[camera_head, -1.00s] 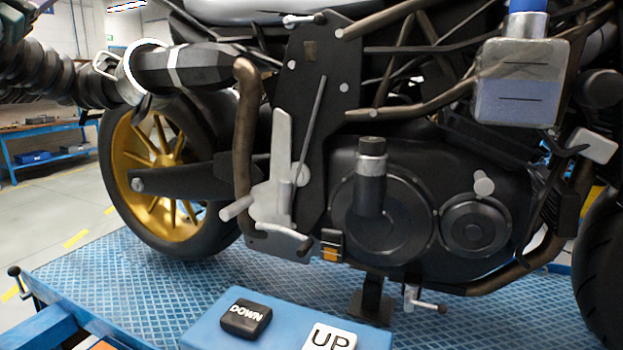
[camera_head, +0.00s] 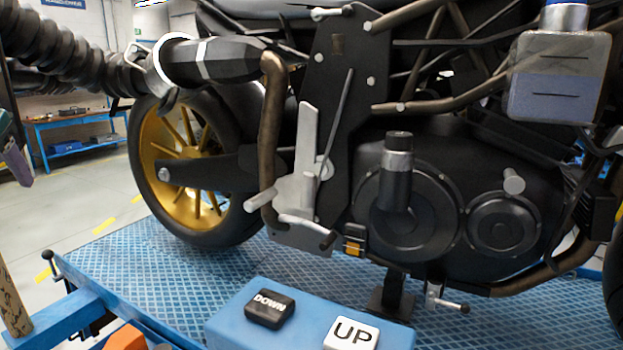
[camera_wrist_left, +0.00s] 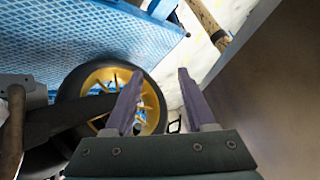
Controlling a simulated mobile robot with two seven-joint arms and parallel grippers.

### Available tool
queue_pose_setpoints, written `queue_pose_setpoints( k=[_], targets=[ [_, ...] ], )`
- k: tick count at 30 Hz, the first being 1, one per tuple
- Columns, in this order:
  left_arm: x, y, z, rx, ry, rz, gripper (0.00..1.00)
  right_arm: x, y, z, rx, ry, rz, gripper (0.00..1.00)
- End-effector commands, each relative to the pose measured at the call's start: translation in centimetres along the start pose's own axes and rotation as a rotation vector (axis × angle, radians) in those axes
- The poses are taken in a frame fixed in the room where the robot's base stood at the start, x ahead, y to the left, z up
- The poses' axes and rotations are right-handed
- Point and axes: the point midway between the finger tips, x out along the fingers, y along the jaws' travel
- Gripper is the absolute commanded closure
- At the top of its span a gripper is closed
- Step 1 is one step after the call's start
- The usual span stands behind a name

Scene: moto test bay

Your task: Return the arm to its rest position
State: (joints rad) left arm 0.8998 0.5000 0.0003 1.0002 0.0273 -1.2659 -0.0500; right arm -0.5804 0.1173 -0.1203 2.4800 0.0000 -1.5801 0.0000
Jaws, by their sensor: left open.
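My left gripper (camera_head: 16,163) shows only in part at the left edge of the head view, to the left of the motorcycle and clear of it. In the left wrist view its two purple fingers (camera_wrist_left: 160,72) are apart with nothing between them. The yellow rear wheel (camera_wrist_left: 108,78) lies beyond the fingers there. In the head view, the motorcycle (camera_head: 400,180) stands on a blue lift platform (camera_head: 150,270). A black corrugated hose (camera_head: 70,50) ends at the exhaust silencer. My right gripper is in neither current view.
A blue box with DOWN (camera_head: 265,308) and UP (camera_head: 351,336) buttons is at the front. A wooden handle (camera_head: 12,302) stands at the lower left, near an orange object (camera_head: 124,338). A blue workbench (camera_head: 75,125) is behind. A large brown-grey surface (camera_wrist_left: 275,95) fills the wrist view's right side.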

Motion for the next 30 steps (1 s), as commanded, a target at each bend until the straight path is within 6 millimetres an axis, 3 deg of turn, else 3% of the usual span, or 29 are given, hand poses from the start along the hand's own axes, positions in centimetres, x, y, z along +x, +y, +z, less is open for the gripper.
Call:
queue_pose_setpoints(
  k=[6,14,18,20,24,30],
  targets=[
    [-1.1,-0.1,7.0,-0.043,-0.332,-0.022,0.44,0.0,0.0,0.0,-0.001,-0.001,0.001,1.0],
    [0.1,6.4,12.8,0.141,-0.288,0.019,0.44,0.0,0.1,0.1,-0.004,-0.002,0.003,1.0],
    [-0.6,10.6,17.8,0.238,-0.274,0.08,0.44,0.0,0.1,0.1,-0.005,-0.002,0.004,1.0],
    [-1.4,12.6,20.6,0.28,-0.269,0.121,0.44,0.0,0.1,0.1,-0.005,-0.001,0.004,1.0],
    [-5.0,16.8,27.5,0.347,-0.262,0.238,0.44,0.0,0.2,0.0,-0.005,-0.001,0.005,1.0],
    [-10.8,19.5,33.7,0.362,-0.264,0.37,0.44,0.0,0.2,0.0,-0.005,-0.001,0.004,1.0]
  ],
)
